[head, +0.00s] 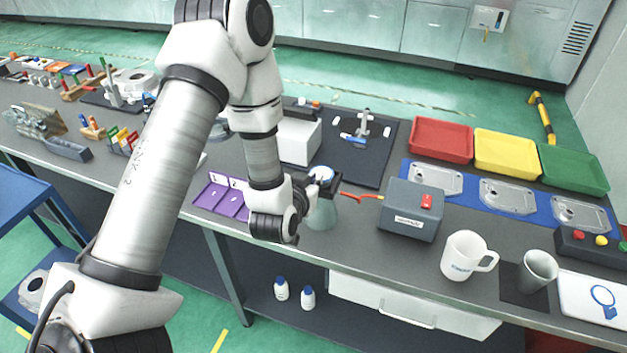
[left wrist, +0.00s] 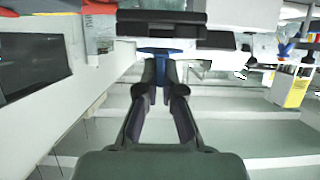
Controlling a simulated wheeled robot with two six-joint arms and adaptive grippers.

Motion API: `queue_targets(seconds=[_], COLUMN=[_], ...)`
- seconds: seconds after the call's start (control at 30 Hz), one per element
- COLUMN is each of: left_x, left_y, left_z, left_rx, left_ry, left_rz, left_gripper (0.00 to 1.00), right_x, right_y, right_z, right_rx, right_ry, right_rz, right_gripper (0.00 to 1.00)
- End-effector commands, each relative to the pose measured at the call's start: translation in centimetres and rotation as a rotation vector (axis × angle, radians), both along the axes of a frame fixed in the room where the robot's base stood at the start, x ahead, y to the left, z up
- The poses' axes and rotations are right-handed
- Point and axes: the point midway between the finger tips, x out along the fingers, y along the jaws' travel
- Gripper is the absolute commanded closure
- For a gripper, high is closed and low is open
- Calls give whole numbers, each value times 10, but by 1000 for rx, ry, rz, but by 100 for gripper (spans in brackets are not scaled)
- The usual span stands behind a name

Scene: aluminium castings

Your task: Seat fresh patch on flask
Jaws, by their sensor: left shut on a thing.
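My left gripper (head: 322,186) reaches in over the bench and is shut on a small blue piece, probably the patch (head: 320,172). In the left wrist view the two dark fingers (left wrist: 164,62) close on this thin blue piece (left wrist: 160,51) at their tips. A pale greenish flask (head: 321,215) stands on the bench just below the gripper in the head view. The gripper covers the flask's upper part, so I cannot tell whether the blue piece touches it. My right gripper does not show.
A purple numbered tray (head: 216,198) lies left of the flask. A red-handled tool (head: 362,196) and a grey box (head: 405,222) are to its right. A white mug (head: 462,257) stands near the front edge. A white box (head: 299,141) stands behind.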

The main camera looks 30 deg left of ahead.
Motion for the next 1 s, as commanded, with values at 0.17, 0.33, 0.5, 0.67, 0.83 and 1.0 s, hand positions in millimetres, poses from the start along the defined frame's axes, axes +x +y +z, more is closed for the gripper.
queue_targets(seconds=[0.17, 0.33, 0.5, 0.67, 0.83, 1.0], left_x=[0, 0, 0, 0, 0, 0], left_y=[0, 0, 0, 0, 0, 0], left_z=[0, -1, -5, -9, -14, -18], left_rx=[0, 0, 0, 0, 0, 0], left_ry=[0, 0, 0, 0, 0, 0], left_rz=[0, 0, 0, 0, 0, 0], left_gripper=[100, 100, 100, 100, 100, 100], right_x=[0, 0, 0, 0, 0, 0], right_y=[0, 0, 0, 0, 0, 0], right_z=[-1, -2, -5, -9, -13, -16], right_rx=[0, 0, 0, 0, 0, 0], right_ry=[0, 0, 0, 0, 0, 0], right_rz=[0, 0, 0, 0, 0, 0], right_gripper=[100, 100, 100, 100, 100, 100])
